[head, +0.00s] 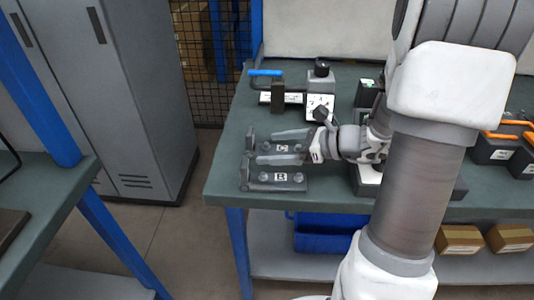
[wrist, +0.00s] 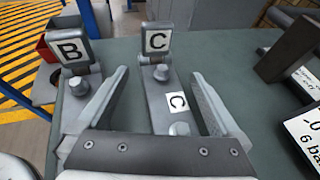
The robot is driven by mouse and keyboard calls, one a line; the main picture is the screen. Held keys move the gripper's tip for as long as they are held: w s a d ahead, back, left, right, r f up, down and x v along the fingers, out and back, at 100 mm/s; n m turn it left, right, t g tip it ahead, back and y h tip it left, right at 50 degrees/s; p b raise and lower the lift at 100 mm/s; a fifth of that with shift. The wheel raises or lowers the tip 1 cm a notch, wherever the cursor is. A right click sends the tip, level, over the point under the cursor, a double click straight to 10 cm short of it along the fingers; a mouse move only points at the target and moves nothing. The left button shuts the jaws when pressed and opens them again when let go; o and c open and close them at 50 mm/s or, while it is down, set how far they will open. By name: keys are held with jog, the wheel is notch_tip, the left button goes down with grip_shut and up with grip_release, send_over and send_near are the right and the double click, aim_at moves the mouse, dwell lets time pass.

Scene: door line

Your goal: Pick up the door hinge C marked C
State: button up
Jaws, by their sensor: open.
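The door hinge C (head: 283,148) is a grey metal hinge with white C labels, lying on the green bench top near its left end. In the wrist view hinge C (wrist: 160,98) has one leaf lying flat with round knobs and the other leaf standing up at the far end. My gripper (head: 265,147) is open around it. In the wrist view the two fingers of my gripper (wrist: 160,74) lie on either side of the flat leaf, with gaps showing. Whether the fingertips touch the bench is unclear.
A similar hinge B (head: 277,181) lies close beside, and shows left of my left finger in the wrist view (wrist: 74,62). A clamp-like fixture with a blue handle (head: 265,73) stands behind. A dark block (wrist: 290,48) is at the right in the wrist view. The bench's left edge is near.

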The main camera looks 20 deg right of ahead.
jog(key=shift+w+a+f, duration=0.15)
jog(key=shift+w+a, duration=0.1)
jog(key=shift+a, duration=0.05)
jog(key=shift+c, duration=0.2)
grip_shut()
